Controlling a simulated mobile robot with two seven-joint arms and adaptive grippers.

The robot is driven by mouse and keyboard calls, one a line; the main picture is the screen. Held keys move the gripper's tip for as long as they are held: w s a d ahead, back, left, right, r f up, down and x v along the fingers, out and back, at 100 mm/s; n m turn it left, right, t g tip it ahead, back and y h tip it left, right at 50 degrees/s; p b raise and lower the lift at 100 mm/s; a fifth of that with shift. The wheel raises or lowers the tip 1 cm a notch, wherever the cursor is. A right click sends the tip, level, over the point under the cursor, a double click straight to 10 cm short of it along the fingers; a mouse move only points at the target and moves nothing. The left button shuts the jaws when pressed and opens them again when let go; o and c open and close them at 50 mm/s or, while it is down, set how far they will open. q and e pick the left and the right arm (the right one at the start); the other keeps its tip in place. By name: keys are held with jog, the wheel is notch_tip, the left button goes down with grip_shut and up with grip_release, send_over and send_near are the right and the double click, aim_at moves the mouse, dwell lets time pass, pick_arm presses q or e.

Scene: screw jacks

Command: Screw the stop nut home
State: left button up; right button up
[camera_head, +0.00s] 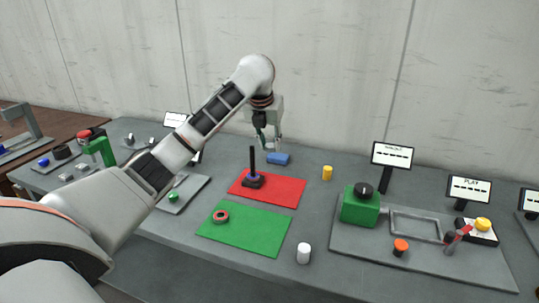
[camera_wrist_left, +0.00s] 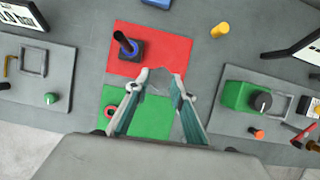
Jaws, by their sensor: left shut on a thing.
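The screw jack stands on the red mat (camera_head: 285,190). It has a dark base with a bluish collar (camera_head: 254,180) and an upright black screw; it also shows in the left wrist view (camera_wrist_left: 130,47). A red ring (camera_head: 221,216), which looks like a nut, lies flat on the green mat (camera_head: 255,238). My left gripper (camera_head: 268,143) hangs above the table, behind and right of the jack, apart from it. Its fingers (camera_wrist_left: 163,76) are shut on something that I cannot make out. My right gripper is in neither view.
A blue block (camera_head: 278,158) lies behind the red mat. A yellow cylinder (camera_head: 327,173) and a white cylinder (camera_head: 303,254) stand to the right. A grey panel with a green box (camera_head: 360,209) fills the right side. Small screens stand along the back.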

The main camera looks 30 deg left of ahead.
pick_arm(q)
jog(key=shift+r, duration=0.2)
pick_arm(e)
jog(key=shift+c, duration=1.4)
pick_arm(q)
jog(key=shift+d, duration=0.2)
jog(key=s+d+f+n+g+y, duration=0.2)
jog(key=s+d+n, duration=0.1)
jog(key=d+n, duration=0.4)
jog(key=s+d+f+n+g+y, duration=0.1)
jog(key=s+d+n, duration=0.25)
jog(key=d, duration=0.55)
jog(key=s+d+f+n+g+h, duration=0.1)
jog(key=s+f+n+g+h, duration=0.1)
jog(key=s+n, duration=0.5)
jog(key=s+f+n+g+h, duration=0.2)
jog(key=s+f+n+g, duration=0.2)
jog(key=s+n, duration=0.4)
jog(key=shift+s+d+f+n, duration=0.15)
jog(key=shift+d+f+n, duration=0.35)
jog(key=shift+n, duration=3.15)
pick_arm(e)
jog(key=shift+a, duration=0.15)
